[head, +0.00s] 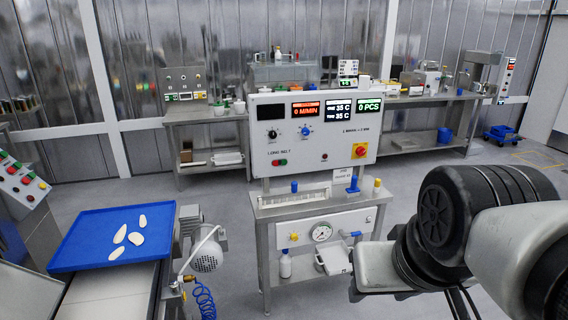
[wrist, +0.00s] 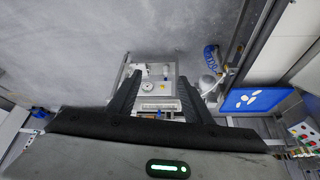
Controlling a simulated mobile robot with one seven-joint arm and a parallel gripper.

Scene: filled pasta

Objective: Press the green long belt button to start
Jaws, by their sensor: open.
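The white control panel (head: 315,130) stands upright in the middle of the head view. Under its "LONG BELT" label at the lower left, a small green button (head: 283,162) sits just right of a red one (head: 276,163). In the wrist view my gripper (wrist: 159,77) is open, with two dark fingers apart and nothing between them. Beyond the fingers is the stand (wrist: 158,104) with its gauge. I cannot make out the green button in the wrist view.
A blue tray (head: 70,243) with several pale pieces is at left, beside a motor (head: 206,255). Another button console (head: 22,186) is at far left. Benches line the back wall; floor shows around the stand.

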